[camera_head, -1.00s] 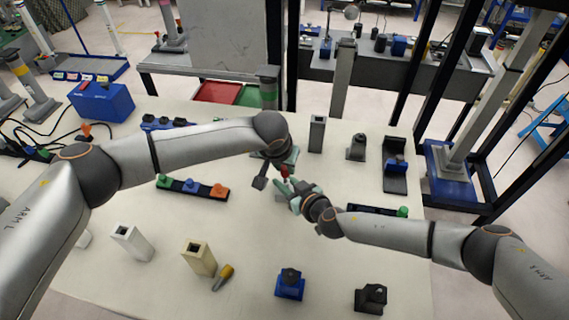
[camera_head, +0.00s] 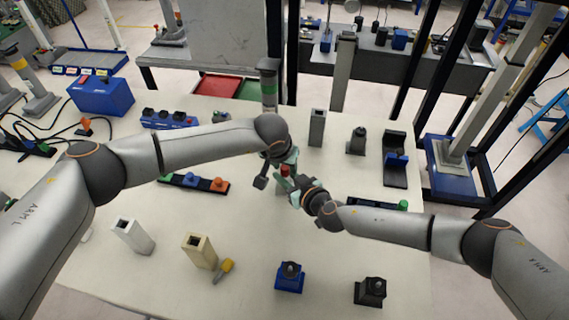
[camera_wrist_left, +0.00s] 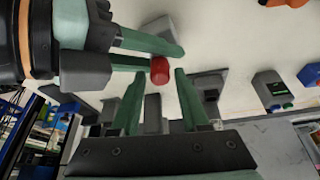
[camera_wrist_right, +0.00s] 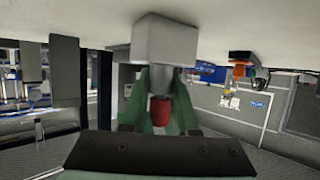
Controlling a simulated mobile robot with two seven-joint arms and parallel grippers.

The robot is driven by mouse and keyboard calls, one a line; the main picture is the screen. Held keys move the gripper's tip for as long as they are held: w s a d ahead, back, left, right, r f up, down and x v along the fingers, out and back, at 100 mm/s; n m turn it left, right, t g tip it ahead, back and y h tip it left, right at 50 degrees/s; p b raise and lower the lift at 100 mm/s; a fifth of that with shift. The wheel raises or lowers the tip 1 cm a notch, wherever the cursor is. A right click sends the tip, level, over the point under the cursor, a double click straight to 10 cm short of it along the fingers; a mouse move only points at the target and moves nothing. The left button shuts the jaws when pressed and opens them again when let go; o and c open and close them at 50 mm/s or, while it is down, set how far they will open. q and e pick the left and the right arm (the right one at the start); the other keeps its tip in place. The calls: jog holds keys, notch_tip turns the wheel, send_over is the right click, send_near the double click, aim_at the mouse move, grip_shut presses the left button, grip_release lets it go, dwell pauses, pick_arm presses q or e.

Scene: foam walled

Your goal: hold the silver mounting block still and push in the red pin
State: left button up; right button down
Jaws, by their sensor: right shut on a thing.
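The red pin (camera_head: 285,171) stands upright in the silver mounting block (camera_wrist_right: 165,38), with its red head clear above the block in the right wrist view (camera_wrist_right: 160,110). The block stands on the table and is mostly hidden by my grippers in the head view. My right gripper (camera_wrist_right: 160,80) is shut on the block's narrow grey upper part, just below the red head; the exact contact is partly hidden. My left gripper (camera_wrist_left: 160,75) is open and empty. Its fingertips lie to either side of the red head (camera_wrist_left: 160,70) in the left wrist view, apparently apart from it.
A white post (camera_head: 132,237), a cream post (camera_head: 200,251), a yellow piece (camera_head: 224,270), a blue fixture (camera_head: 290,278) and a black fixture (camera_head: 370,291) stand at the front. A rack with coloured pieces (camera_head: 195,184) lies left of the grippers.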

pick_arm(q)
jog(key=shift+o, duration=1.2)
jog(key=v, duration=1.2)
jog(key=shift+w, duration=0.1)
pick_arm(e)
jog(key=c, duration=0.6)
grip_release()
jog(key=shift+s, duration=0.1)
